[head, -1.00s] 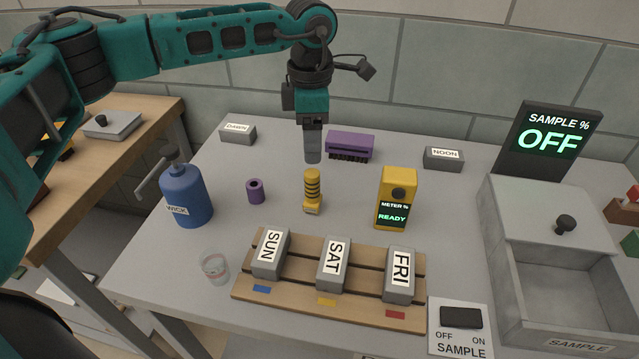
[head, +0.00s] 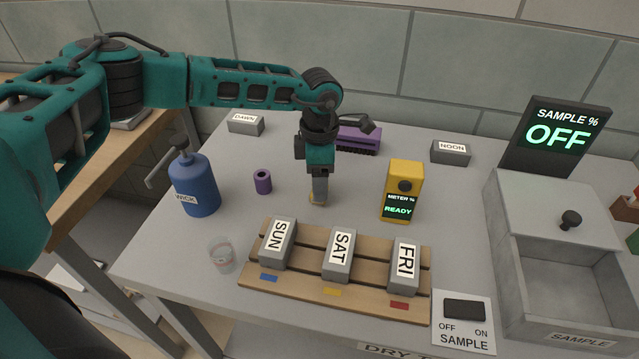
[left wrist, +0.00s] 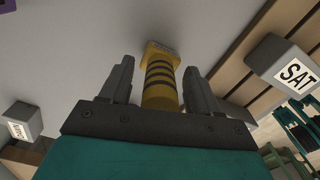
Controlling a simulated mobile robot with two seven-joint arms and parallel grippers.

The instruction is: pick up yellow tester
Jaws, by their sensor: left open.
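The yellow tester is a short upright yellow piece with black bands and a square foot. In the left wrist view the tester (left wrist: 160,78) lies between the two fingers of my left gripper (left wrist: 158,70), with a gap on each side. The fingers are open and apart from it. My right gripper is not in view.
A yellow meter (head: 401,178) reading READY stands to the right of the gripper. A wooden rack (head: 260,288) with SUN, SAT and FRI bricks lies in front. A purple ring (head: 262,184) and blue bottle (head: 195,190) stand left. A purple brush (head: 357,138) lies behind.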

